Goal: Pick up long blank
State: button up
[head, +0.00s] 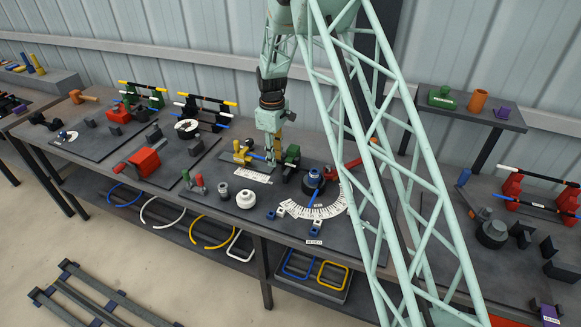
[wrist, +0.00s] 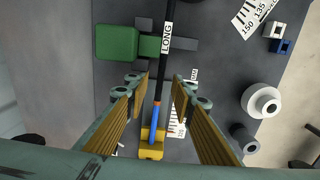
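The long blank (wrist: 161,76) is a thin dark rod with a white LONG label and a blue end. In the wrist view it runs from the top edge down to a yellow holder (wrist: 152,152). Its labelled part crosses a green clamp-like block (wrist: 118,43). My gripper (wrist: 161,88) is open, with one finger on each side of the rod and no visible contact. In the head view my gripper (head: 273,162) points down between the yellow holder (head: 241,152) and the green block (head: 291,155). The rod is mostly hidden there.
A white scale plate (head: 253,175) lies in front of the yellow holder. A white round part (head: 246,199) and a curved angle scale (head: 322,207) are nearby on the bench. A red lever-like part (head: 352,160) stands right of the green block. Left stations hold red blocks (head: 144,161).

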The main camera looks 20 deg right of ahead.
jog(key=shift+c, duration=0.3)
grip_shut()
jog(key=shift+r, duration=0.1)
notch_tip(320, 180, up, 10)
dwell(0.8)
dwell(0.7)
